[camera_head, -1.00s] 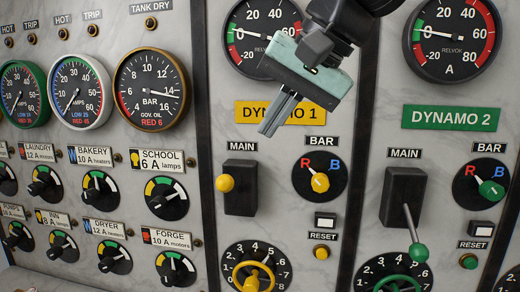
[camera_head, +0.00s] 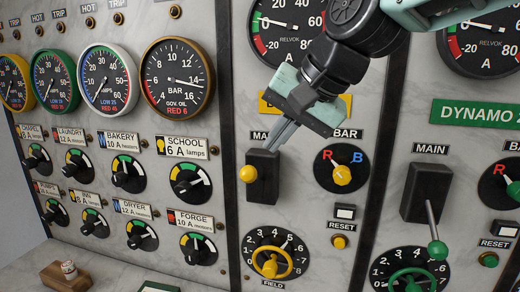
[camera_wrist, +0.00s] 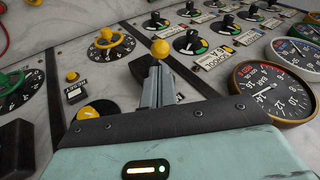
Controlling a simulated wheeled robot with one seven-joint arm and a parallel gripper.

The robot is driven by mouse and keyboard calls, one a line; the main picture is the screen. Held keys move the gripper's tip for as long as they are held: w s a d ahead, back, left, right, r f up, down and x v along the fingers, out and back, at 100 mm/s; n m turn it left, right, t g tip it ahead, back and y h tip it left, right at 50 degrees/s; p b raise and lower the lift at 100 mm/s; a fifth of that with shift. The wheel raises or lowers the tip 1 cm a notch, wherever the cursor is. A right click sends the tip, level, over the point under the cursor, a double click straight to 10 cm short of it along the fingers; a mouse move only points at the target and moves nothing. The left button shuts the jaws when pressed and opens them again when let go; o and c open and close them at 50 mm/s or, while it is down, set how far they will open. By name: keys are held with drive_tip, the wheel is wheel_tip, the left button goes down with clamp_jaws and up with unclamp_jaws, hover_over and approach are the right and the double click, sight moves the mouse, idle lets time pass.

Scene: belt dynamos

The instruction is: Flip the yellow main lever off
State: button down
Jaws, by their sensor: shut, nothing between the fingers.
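The yellow main lever has a round yellow knob (camera_head: 248,174) at the front of a dark housing (camera_head: 264,177) under the half-hidden yellow Dynamo 1 plate. Its knob sticks out toward the camera at about mid-height of the housing. My gripper (camera_head: 268,149) is shut and empty, its tips at the upper part of the housing, just above and right of the knob. In the wrist view the knob (camera_wrist: 160,48) shows just beyond my shut fingers (camera_wrist: 157,75), with the housing behind them. I cannot tell whether the fingers touch the lever.
A yellow bar selector (camera_head: 343,175), a yellow reset button (camera_head: 339,242) and a yellow field wheel (camera_head: 271,264) sit close by. The Dynamo 2 lever with a green knob (camera_head: 437,250) hangs down at right. Gauges and rotary switches fill the left panel.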

sight(253, 170)
drive_tip(key=p+x, duration=0.2)
drive_tip(key=x, duration=0.4)
drive_tip(key=shift+w+f, duration=0.1)
drive_tip(key=shift+f, duration=0.1)
